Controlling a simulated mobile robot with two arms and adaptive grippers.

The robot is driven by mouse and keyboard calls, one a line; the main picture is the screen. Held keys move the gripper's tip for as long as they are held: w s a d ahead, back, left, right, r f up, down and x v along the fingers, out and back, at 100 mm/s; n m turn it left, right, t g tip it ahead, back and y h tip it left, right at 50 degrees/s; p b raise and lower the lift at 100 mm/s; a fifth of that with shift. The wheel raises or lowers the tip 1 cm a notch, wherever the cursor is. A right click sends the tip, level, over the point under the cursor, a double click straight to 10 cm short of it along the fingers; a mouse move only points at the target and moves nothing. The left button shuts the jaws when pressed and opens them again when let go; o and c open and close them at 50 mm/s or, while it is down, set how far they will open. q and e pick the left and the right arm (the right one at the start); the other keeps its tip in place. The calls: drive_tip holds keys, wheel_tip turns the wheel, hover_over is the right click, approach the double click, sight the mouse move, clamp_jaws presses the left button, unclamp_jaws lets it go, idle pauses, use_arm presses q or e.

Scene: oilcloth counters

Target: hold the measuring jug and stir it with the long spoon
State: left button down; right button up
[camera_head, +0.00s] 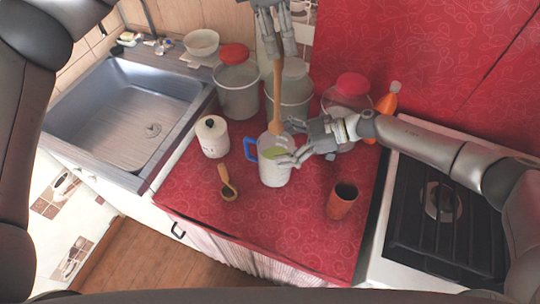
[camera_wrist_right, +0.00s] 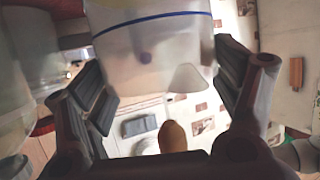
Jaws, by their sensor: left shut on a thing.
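The measuring jug (camera_head: 273,174) is pale and translucent with a blue handle on its left. It stands upright on the red counter, with something yellow-green inside. My left gripper (camera_head: 274,45) is shut on the long wooden spoon (camera_head: 277,88), which hangs down. The spoon's broad end is at the jug's far rim; I cannot tell how deep it reaches. My right gripper (camera_head: 289,143) comes in from the right, its fingers spread on two sides of the jug. In the right wrist view the jug (camera_wrist_right: 150,60) sits between the fingers, which look open around it; contact is unclear.
A white canister (camera_head: 212,137) and a small wooden scoop (camera_head: 227,181) lie left of the jug. A brown cup (camera_head: 342,201) stands at front right. Pots (camera_head: 238,90), a red-lidded jar (camera_head: 352,88) and an orange bottle (camera_head: 386,100) stand behind. The sink is left, the stove right.

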drive_tip(key=shift+o, duration=1.1)
drive_tip(key=v, duration=1.2)
drive_tip(key=shift+s, duration=0.1)
